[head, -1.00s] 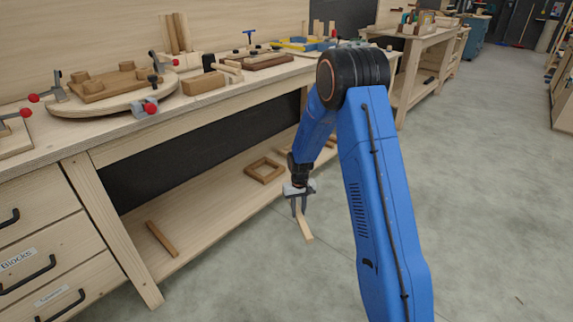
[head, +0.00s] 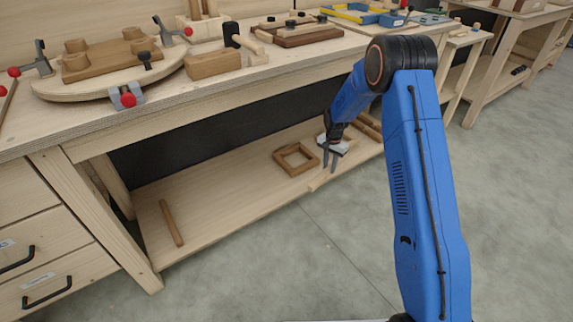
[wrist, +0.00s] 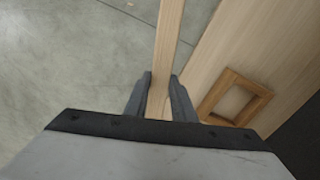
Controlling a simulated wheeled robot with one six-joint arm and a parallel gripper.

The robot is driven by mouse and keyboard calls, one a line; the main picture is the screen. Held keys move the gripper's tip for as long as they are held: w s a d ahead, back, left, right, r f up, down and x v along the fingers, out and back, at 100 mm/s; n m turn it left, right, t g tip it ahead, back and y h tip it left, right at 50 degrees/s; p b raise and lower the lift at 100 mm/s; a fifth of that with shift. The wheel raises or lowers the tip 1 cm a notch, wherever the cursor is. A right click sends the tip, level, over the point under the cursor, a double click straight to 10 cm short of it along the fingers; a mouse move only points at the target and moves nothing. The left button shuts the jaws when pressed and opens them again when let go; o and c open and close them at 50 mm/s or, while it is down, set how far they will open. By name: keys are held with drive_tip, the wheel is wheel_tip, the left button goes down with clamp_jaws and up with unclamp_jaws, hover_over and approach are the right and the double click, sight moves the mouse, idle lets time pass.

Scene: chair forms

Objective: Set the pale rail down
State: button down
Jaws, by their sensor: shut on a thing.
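The pale rail (head: 318,182) is a short light wooden strip in my gripper (head: 329,167), at the front edge of the lower shelf (head: 235,195). In the wrist view the rail (wrist: 169,40) runs up and away between the two fingers of my gripper (wrist: 160,88), which are shut on it. Its far part shows over the grey floor, left of the shelf's edge. Its near end is hidden by my gripper. I cannot tell whether the rail touches the shelf.
A square wooden frame (head: 297,148) lies on the shelf just left of my gripper. A darker brown stick (head: 171,222) lies at the shelf's left end, and bare shelf lies between them. More wooden pieces lie behind my gripper. The bench top (head: 110,118) overhangs the shelf.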

drive_tip(key=w+a+f+m, duration=0.4)
drive_tip(key=w+a+m, duration=0.55)
drive_tip(key=a, duration=0.45)
drive_tip(key=m, duration=1.2)
hover_over(264, 180)
wheel_tip(264, 180, down, 4)
wheel_tip(264, 180, down, 10)
drive_tip(key=shift+w+f, duration=0.1)
drive_tip(key=shift+w, duration=0.05)
drive_tip(key=c, duration=1.9)
unclamp_jaws()
drive_tip(key=shift+f, duration=0.1)
drive_tip(key=o, duration=0.4)
